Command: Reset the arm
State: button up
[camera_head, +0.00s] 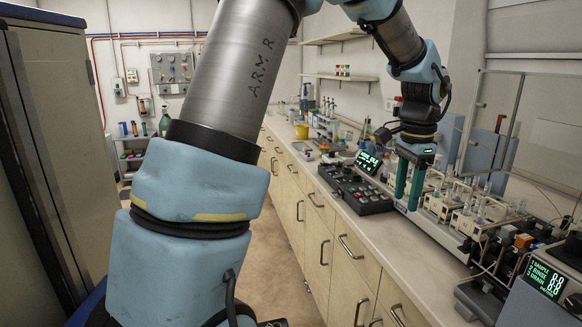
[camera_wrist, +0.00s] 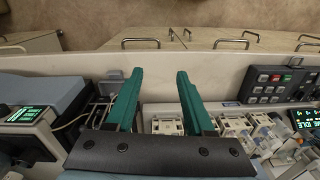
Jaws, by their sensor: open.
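My gripper (camera_head: 408,185) hangs from the arm above the right-hand bench, with its two green fingers pointing down. It also shows in the wrist view (camera_wrist: 157,100), where the fingers stand apart with nothing between them. The gripper is open and empty. In the head view it is beside the spectrometer row (camera_head: 455,205) of white modules and glass tubes, near a black control panel (camera_head: 355,187). In the wrist view, white modules (camera_wrist: 167,124) lie below and between the fingers. I cannot tell how high the fingertips are above them.
The bench top (camera_head: 400,227) has a bare strip along its front edge. A sampler unit with a green display (camera_head: 545,278) stands at the near right. A clear upright panel (camera_head: 490,125) rises behind the modules. A tall cabinet (camera_head: 50,130) stands at left. Shelves (camera_head: 340,77) hang at the back.

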jog(key=s+a+f+n, duration=0.2)
jog(key=a+n, duration=0.3)
jog(key=a, duration=0.5)
jog(key=s+a+f+n, duration=0.2)
jog(key=a+n, duration=0.3)
jog(key=a, duration=0.6)
jog(key=s+a+f+n+t, duration=0.1)
jog(key=a+f+n, duration=0.3)
jog(key=a, duration=0.6)
jog(key=shift+s+a+n+b, duration=0.3)
jog(key=shift+s+a+n, duration=0.1)
jog(key=shift+s+n, duration=0.1)
jog(key=shift+w, duration=0.1)
